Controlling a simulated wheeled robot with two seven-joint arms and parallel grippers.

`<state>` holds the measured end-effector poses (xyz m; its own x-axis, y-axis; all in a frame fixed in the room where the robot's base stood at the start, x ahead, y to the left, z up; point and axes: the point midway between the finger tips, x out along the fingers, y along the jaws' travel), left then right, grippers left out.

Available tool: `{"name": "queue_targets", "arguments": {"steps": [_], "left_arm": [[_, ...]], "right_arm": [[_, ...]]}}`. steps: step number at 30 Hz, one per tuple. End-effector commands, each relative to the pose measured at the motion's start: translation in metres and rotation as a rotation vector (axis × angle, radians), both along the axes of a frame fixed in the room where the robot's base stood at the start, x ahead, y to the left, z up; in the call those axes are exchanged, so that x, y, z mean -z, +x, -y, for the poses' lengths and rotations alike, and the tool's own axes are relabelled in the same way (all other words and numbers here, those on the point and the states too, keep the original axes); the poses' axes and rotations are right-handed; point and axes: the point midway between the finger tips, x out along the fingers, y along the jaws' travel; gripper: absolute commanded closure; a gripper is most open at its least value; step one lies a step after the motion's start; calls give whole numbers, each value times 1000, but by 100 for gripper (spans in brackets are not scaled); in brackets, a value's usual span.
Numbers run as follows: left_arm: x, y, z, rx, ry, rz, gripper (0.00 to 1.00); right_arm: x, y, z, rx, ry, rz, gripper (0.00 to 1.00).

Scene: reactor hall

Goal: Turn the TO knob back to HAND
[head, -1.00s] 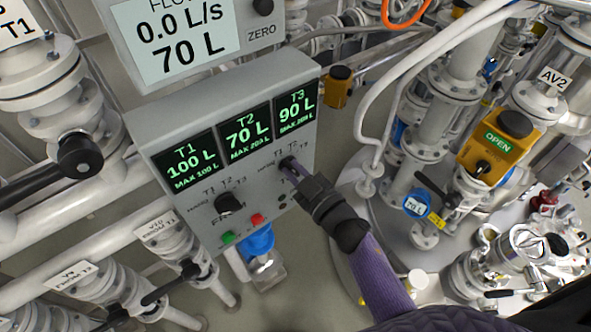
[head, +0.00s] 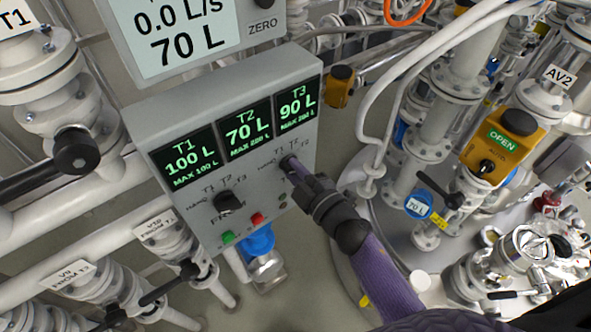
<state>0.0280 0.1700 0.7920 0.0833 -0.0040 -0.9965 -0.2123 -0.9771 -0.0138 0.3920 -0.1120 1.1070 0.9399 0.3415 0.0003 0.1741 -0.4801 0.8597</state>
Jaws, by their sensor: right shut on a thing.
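The grey control box (head: 140,110) is left of centre in the head view, with three green tank readouts on its upper part. The TO knob (head: 288,159) is the right-hand black knob on its face, with HAND, T1, T2 and T3 marked around it. My right gripper (head: 291,166) comes in from the lower right and is shut on this knob. The fingers cover part of the knob and its lettering, so where its pointer stands is hard to tell. The FROM knob (head: 227,203) sits to the left on the same face, untouched. My left gripper is not in view.
A green button (head: 228,237) and a red button (head: 257,218) sit low on the box. A flow display (head: 185,40) reading 0.0 L/s and 70 L is above. White pipes crowd the left. A yellow valve actuator (head: 497,150) marked OPEN stands right.

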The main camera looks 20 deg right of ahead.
Motion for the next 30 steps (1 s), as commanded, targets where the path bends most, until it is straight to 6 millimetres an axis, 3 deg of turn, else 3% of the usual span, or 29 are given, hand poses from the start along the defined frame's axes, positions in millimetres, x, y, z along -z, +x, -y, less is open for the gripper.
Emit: {"name": "queue_targets", "arguments": {"steps": [17, 18, 22, 30], "left_arm": [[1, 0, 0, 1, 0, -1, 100], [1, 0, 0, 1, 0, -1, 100], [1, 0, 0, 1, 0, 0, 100], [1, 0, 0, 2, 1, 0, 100]], "right_arm": [[2, -1, 0, 0, -29, 7, 100], [2, -1, 0, 0, -28, 7, 74], [1, 0, 0, 1, -28, 7, 47], [1, -1, 0, 0, -27, 8, 47]]}}
